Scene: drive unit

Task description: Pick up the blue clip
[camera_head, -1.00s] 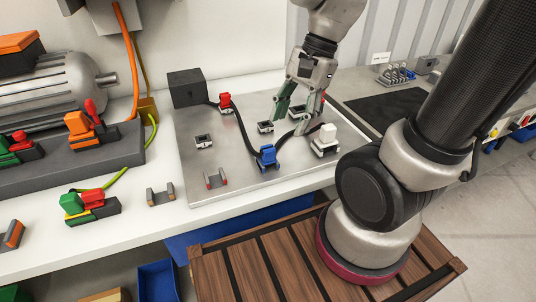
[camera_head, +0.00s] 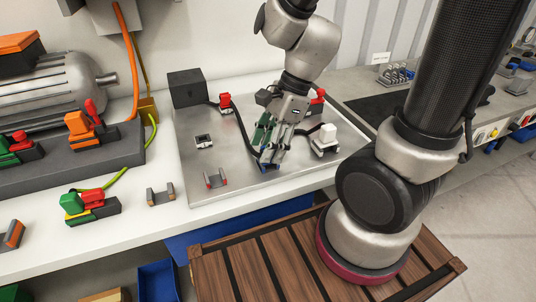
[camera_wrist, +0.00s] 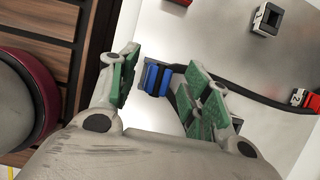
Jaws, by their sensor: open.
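The blue clip (camera_wrist: 157,79) shows in the wrist view between the two green-padded fingers of my gripper (camera_wrist: 165,88), seen from above on the metal plate (camera_wrist: 182,40). A black cable runs up to it. In the head view my gripper (camera_head: 268,152) is low over the front middle of the plate (camera_head: 240,185). There its fingers hide most of the blue clip, with only a little blue showing at the fingertips. The fingers are apart, one on each side of the clip; I cannot tell whether either touches it.
A white clip (camera_head: 326,136) stands close to the right of my gripper. A red clip (camera_head: 225,101) holds the cable near a black box (camera_head: 187,88). An empty clip base (camera_head: 204,142) and a small grey bracket (camera_head: 216,178) lie to the left.

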